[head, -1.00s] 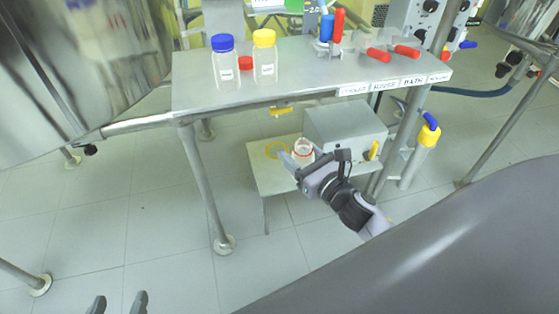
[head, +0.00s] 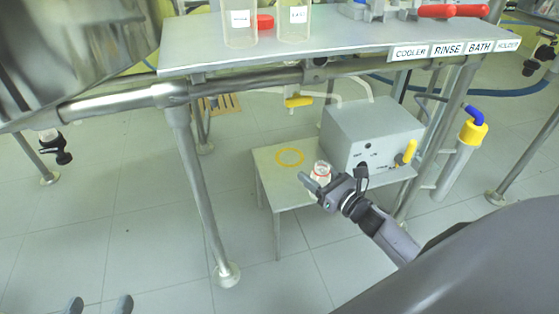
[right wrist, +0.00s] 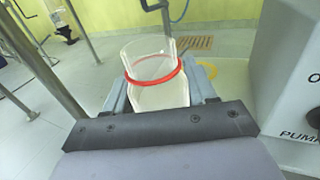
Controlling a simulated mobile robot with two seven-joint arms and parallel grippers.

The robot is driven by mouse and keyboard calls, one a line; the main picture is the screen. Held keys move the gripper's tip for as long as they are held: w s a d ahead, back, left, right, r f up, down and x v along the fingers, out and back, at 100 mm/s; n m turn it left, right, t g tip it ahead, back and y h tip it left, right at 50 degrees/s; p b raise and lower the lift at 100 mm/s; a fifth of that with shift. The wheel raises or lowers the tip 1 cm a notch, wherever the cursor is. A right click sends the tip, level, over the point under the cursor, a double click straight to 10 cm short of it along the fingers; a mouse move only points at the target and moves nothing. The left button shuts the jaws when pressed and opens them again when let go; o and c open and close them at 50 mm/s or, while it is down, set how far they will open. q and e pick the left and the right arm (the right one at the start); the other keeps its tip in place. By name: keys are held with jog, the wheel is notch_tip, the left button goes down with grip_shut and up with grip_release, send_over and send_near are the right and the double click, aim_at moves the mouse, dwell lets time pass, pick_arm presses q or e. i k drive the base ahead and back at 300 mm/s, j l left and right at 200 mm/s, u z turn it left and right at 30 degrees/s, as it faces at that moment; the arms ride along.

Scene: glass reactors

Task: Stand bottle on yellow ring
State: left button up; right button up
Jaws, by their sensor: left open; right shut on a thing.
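The bottle (head: 322,169) is a small clear open vessel with a red band at its neck. My right gripper (head: 325,184) is shut on it. In the right wrist view the bottle (right wrist: 158,92) stands nearly upright between the fingers (right wrist: 160,98). The yellow ring (head: 278,157) lies flat and empty on a low grey table (head: 268,180). The bottle is right of and nearer than the ring in the head view, apart from it. Whether the bottle's base touches the table is hidden. My left gripper (head: 98,304) is open and empty at the bottom left edge.
A grey pump box (head: 360,135) stands on the low table, close to the right of the bottle. A high bench (head: 330,48) with bottles and red-handled parts overhangs behind. A metal leg (head: 198,190) stands left of the low table. A yellow valve handle (head: 298,101) hangs above the ring.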

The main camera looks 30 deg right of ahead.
aim_at(289, 157)
jog(key=i+l, duration=0.7)
jog(key=i+j+u, duration=0.05)
jog(key=i, duration=0.05)
